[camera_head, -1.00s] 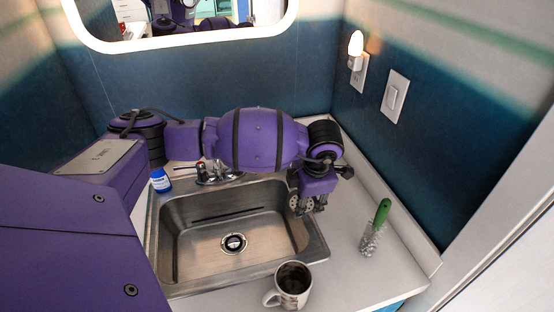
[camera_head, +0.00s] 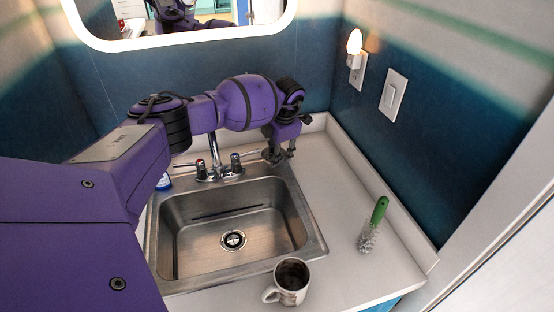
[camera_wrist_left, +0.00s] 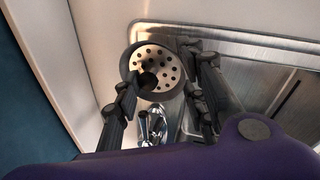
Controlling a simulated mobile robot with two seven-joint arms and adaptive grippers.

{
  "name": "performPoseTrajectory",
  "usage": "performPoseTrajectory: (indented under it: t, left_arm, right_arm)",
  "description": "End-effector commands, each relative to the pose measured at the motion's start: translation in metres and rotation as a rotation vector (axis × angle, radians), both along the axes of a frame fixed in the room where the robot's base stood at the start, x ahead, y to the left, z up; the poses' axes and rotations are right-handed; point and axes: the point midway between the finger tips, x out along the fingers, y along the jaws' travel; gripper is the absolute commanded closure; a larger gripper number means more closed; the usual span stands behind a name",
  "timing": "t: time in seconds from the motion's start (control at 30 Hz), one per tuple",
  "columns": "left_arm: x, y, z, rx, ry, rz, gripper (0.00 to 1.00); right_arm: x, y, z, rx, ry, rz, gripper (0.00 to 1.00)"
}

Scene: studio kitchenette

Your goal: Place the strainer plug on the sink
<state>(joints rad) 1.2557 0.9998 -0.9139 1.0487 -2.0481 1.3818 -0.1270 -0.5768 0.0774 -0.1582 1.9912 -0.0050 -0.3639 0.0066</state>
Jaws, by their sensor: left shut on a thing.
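The strainer plug (camera_wrist_left: 157,68) is a round grey metal disc with several holes and a dark knob, seen in the left wrist view between the fingers. My left gripper (camera_head: 277,155) is shut on it near the sink's back right corner. The fingers (camera_wrist_left: 160,75) grip the plug at its two sides. In the head view the plug is too small to make out clearly. The steel sink (camera_head: 312,242) is empty, with a round drain (camera_head: 233,240) in its floor; its rim also shows in the left wrist view (camera_wrist_left: 235,45). My right gripper is not in view.
The faucet (camera_head: 214,165) stands behind the basin, left of my gripper. A mug (camera_head: 290,283) stands at the front right of the sink. A blue bottle (camera_head: 163,183) is partly hidden by my arm.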

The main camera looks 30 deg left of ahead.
Motion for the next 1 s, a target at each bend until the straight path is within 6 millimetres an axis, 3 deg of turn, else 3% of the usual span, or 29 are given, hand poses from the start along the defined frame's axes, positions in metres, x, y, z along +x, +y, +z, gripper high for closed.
performPoseTrajectory:
  t: [0.17,0.4,0.8,0.83,0.93,1.0]
  left_arm:
    - [0.004,0.004,-0.005,-0.002,0.001,-0.001,0.88]
    - [0.003,0.004,-0.034,-0.001,0.0,0.0,0.88]
    - [0.003,0.004,-0.04,0.0,0.0,-0.001,0.88]
    - [0.003,0.004,-0.039,0.0,0.0,-0.001,0.58]
    - [0.003,0.004,-0.038,0.0,0.0,-0.001,0.45]
    - [0.003,0.004,-0.038,0.0,-0.001,-0.001,0.43]
  right_arm:
    - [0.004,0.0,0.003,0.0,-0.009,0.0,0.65]
    - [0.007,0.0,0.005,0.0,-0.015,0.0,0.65]
    - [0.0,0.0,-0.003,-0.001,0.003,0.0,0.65]
    - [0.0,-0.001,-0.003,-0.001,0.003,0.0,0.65]
    - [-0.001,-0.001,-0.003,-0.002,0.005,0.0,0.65]
    - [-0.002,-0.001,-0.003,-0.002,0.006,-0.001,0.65]
